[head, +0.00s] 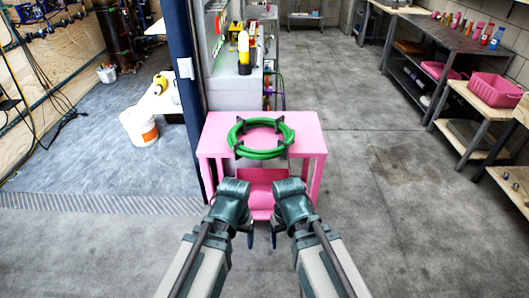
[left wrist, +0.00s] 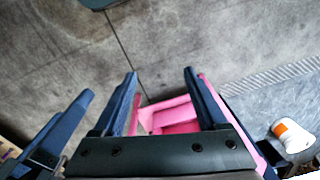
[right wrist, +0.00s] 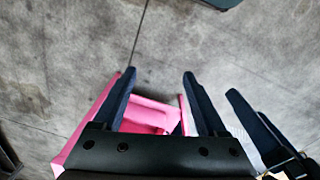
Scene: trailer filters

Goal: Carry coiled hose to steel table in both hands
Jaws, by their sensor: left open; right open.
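The coiled hose (head: 261,138) is a green ring with dark ties. It lies flat on the top of a pink table (head: 215,135) in the head view. My left gripper (head: 249,238) and right gripper (head: 273,237) are side by side in front of the table, on the near side and apart from the hose. In the left wrist view the left gripper (left wrist: 160,75) has its fingers apart with nothing between them. In the right wrist view the right gripper (right wrist: 160,75) is also open and empty. A dark grey, metal-looking table (head: 435,40) stands at the back right.
Several bottles (head: 485,33) stand on the dark grey table. A pink crate (head: 494,90) sits on a wooden bench in front of it. A blue post (head: 184,90) rises left of the pink table. A white bucket (head: 139,127) is further left. The floor (head: 365,170) to the right is clear.

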